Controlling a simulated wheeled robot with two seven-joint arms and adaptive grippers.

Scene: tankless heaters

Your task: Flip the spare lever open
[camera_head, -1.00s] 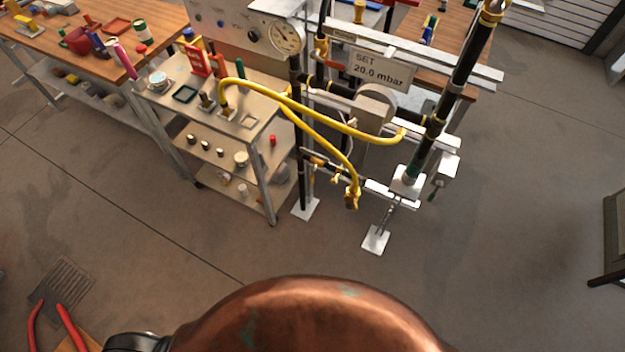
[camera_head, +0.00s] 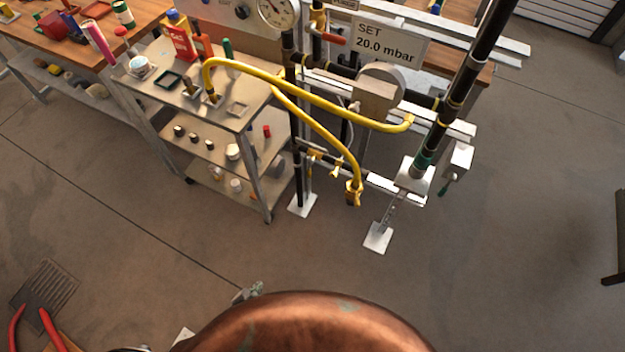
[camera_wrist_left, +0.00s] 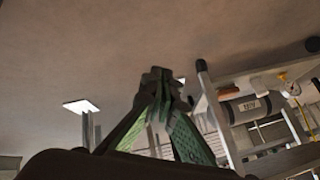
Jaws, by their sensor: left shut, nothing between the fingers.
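The pipe rig (camera_head: 437,150) stands right of centre in the head view. I cannot tell which is the spare lever. My right gripper is not in view.
A copper dome (camera_head: 310,325) fills the bottom foreground and hides much there. A metal cart (camera_head: 255,120) with a yellow hose (camera_head: 320,105) stands left of the rig. Red-handled pliers (camera_head: 45,322) lie at lower left. The floor between dome and rig is clear.

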